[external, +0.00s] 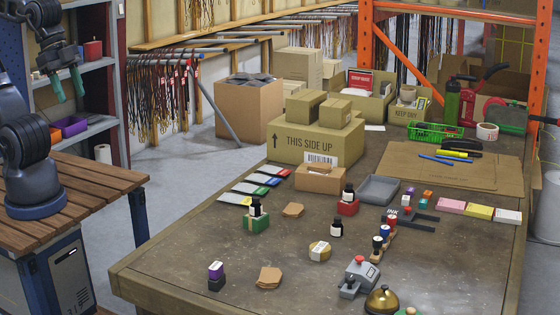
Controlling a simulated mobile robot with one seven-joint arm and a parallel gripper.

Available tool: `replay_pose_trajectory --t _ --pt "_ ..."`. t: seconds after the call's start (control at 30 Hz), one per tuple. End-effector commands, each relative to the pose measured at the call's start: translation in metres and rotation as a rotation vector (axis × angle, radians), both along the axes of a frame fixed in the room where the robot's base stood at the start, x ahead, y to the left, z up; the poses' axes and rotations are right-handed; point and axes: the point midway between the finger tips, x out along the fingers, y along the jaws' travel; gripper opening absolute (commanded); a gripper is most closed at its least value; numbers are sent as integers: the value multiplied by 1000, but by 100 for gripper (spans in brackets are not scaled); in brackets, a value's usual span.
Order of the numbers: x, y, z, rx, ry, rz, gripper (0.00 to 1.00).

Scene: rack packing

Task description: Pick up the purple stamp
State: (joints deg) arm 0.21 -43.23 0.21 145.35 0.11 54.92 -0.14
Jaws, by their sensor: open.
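A small block with a purple top and white marking, apparently the purple stamp (216,270), stands upright on a dark base near the front left of the brown worktable (165,262). A smaller purple-topped piece (409,194) stands among small coloured pieces at the right. My gripper (67,87) hangs at the upper left, fingers pointing down, teal-green fingertips apart. It is open and empty, well above and far to the left of the worktable, touching nothing.
A tan cardboard piece (269,277) lies right of the purple block. A green box with a bottle (256,222), a grey stapler-like device (359,277) and a brass bell (382,300) stand around. Cardboard boxes (318,145) fill the back. A slatted wooden bench (85,195) is at the left.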

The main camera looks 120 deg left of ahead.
Motion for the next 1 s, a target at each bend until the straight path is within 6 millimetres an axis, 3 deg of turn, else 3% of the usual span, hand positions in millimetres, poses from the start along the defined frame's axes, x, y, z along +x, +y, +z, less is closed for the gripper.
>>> replay_pose_trajectory --t 0.13,0.27,0.67,1.0 --pt "7 -1 0 -17 10 20 49" --pt "27 -3 0 -62 39 75 49" --pt "113 -7 -12 -243 157 331 49" --pt "189 -4 -43 -372 261 570 49"
